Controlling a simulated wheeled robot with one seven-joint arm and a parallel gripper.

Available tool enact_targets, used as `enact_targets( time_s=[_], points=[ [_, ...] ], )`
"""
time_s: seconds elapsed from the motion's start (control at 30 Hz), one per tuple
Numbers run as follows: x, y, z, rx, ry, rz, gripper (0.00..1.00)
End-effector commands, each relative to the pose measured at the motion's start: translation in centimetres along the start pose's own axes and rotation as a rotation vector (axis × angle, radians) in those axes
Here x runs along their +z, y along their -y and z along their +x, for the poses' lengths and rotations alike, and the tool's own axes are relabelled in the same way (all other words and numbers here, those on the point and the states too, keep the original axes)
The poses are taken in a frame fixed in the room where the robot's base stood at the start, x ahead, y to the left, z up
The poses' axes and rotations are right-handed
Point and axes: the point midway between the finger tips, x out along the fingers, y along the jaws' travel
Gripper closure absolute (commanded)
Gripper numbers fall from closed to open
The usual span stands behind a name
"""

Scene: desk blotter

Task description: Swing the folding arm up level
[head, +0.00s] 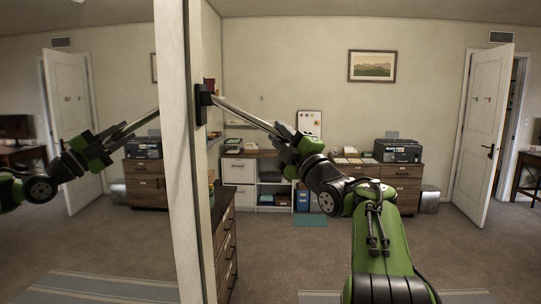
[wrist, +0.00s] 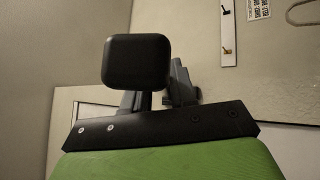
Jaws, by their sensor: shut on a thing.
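The folding arm (head: 243,115) is a pale metal bar. It runs from a dark mount (head: 203,103) on the wall edge and slopes down to the right, its outer end lower than the mount. My gripper (head: 284,139) is shut on the outer end, and its green and black body hides part of that end. In the wrist view a black rounded block (wrist: 137,62), seemingly the end of the folding arm, stands at my gripper's dark fingers (wrist: 160,98). The fingers are partly hidden behind it.
A mirror (head: 100,215) left of the pale post (head: 178,170) reflects my arm and the room. A wooden drawer unit (head: 225,240) stands below the mount. A printer (head: 397,150) sits on a far cabinet. An open door (head: 478,135) is at right. The air around the bar looks clear.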

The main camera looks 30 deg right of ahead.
Motion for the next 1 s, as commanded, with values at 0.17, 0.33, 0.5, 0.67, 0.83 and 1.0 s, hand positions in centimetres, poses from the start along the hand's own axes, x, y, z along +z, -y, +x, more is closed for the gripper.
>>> enact_targets(
  time_s=[0.17,0.33,0.5,0.67,0.83,1.0],
  points=[
    [0.2,-4.0,1.1,-0.104,-0.027,-0.119,1.0],
    [0.1,-6.3,1.8,-0.192,-0.053,-0.208,1.0],
    [-0.1,-7.8,2.4,-0.256,-0.073,-0.276,1.0],
    [-0.3,-8.5,2.7,-0.295,-0.085,-0.316,1.0],
    [-0.3,-8.7,2.9,-0.317,-0.091,-0.338,1.0],
    [-0.5,-8.8,2.9,-0.319,-0.095,-0.347,1.0]
  ],
)
